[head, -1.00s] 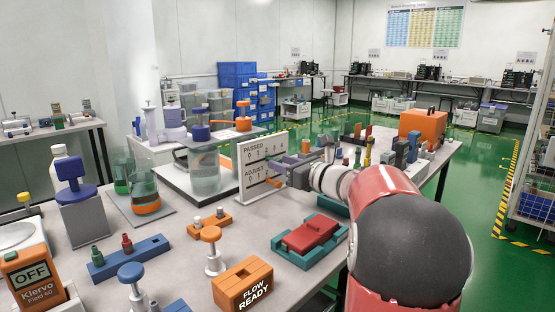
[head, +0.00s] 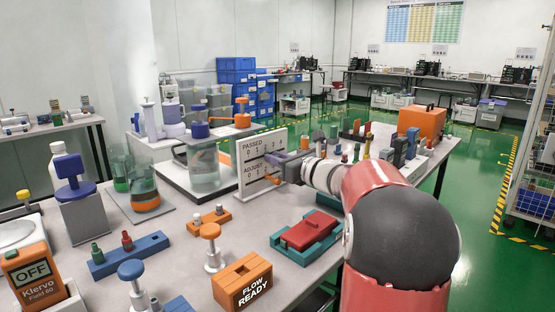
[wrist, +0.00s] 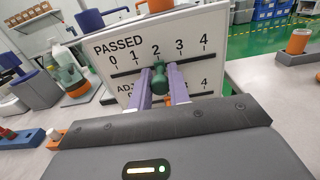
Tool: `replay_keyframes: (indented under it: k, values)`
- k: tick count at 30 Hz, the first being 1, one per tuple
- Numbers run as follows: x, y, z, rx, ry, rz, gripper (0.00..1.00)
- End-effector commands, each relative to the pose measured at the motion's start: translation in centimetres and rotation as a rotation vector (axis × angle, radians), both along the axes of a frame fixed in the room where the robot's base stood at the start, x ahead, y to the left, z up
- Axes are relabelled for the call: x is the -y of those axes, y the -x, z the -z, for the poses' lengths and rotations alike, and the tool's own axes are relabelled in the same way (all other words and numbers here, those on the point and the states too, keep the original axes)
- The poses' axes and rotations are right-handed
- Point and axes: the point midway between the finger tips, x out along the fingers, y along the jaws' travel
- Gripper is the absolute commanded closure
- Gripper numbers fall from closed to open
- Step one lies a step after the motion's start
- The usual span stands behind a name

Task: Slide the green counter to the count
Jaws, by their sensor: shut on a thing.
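The white counter board (wrist: 200,25) stands upright on the bench. Its upper row is marked PASSED with 0 to 4 along a dark slot. The green counter (wrist: 160,80) sits in that slot, just under the 2. My gripper (wrist: 160,76) is shut on it, one purple finger on each side. In the head view the board (head: 248,175) is near the middle, seen at an angle. There my gripper (head: 284,166) is at its face and the green counter is hidden.
An orange counter (wrist: 180,91) is in the lower ADJUST row, partly behind the right finger. A glass beaker (head: 204,170) stands left of the board. A red block in a teal tray (head: 328,243) lies in front. Several testers crowd the bench.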

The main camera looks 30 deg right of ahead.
Motion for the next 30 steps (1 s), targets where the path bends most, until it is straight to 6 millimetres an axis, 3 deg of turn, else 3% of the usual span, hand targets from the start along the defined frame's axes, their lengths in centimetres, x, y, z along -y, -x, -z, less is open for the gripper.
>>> replay_keyframes:
  k: [12, 21, 22, 24, 26, 30]
  values:
    - [-2.8, 1.0, 0.3, 0.002, 0.002, -0.003, 1.00]
    - [-2.9, 1.0, 0.0, 0.000, 0.000, 0.000, 1.00]
    - [-2.9, 1.0, 0.0, 0.000, 0.000, 0.000, 0.78]
    - [-2.8, 1.0, 0.0, 0.000, 0.000, 0.000, 0.69]
    - [-2.8, 1.0, 0.0, 0.000, 0.000, 0.000, 0.61]
    - [-2.8, 1.0, 0.0, 0.000, 0.000, 0.000, 0.61]
